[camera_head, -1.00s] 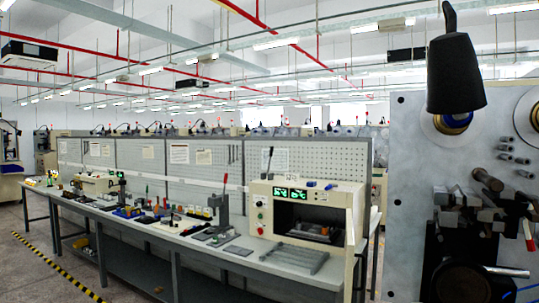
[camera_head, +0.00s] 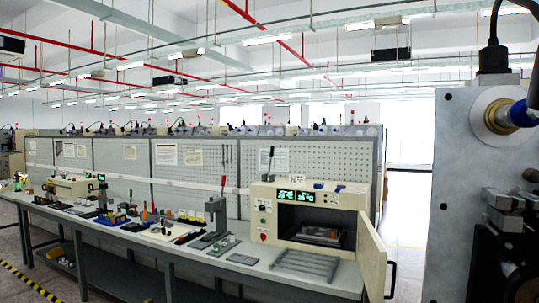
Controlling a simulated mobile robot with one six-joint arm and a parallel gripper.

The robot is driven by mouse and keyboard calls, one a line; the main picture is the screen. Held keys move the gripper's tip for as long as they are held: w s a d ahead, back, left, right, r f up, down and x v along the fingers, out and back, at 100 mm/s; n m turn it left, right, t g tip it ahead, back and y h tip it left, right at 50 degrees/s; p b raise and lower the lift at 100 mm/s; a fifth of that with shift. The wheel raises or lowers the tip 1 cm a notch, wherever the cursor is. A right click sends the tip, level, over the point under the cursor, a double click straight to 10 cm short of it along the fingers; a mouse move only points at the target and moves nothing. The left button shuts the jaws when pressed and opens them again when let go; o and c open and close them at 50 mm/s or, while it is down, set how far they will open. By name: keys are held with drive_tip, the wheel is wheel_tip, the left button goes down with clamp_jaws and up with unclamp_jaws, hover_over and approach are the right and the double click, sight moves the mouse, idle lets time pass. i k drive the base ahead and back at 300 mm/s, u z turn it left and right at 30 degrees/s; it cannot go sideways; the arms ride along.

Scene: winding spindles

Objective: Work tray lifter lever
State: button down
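A cream oven-like box (camera_head: 262,215) with green digital displays stands at the right end of the bench. Its front is open and something sits on a dark tray (camera_head: 318,238) inside. Its door (camera_head: 373,250) is swung open to the right. A dark lever (camera_head: 269,163) rises near the box's top left; I cannot tell whether it is the tray lifter lever. A press with a red-tipped handle (camera_head: 223,184) stands left of the box. My gripper is not in view.
A roller rack (camera_head: 304,263) lies in front of the box. The long bench (camera_head: 215,254) holds many tools and parts, with a pegboard (camera_head: 295,158) behind. A grey machine panel (camera_head: 458,190) with spools and a dark lamp-like part fills the right. Floor shows between box and panel.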

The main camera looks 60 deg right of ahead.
sight(272, 150)
drive_tip(key=i, duration=0.45)
drive_tip(key=u, duration=1)
drive_tip(key=k, duration=0.1)
drive_tip(key=z, duration=2.95)
drive_tip(key=i, duration=2.15)
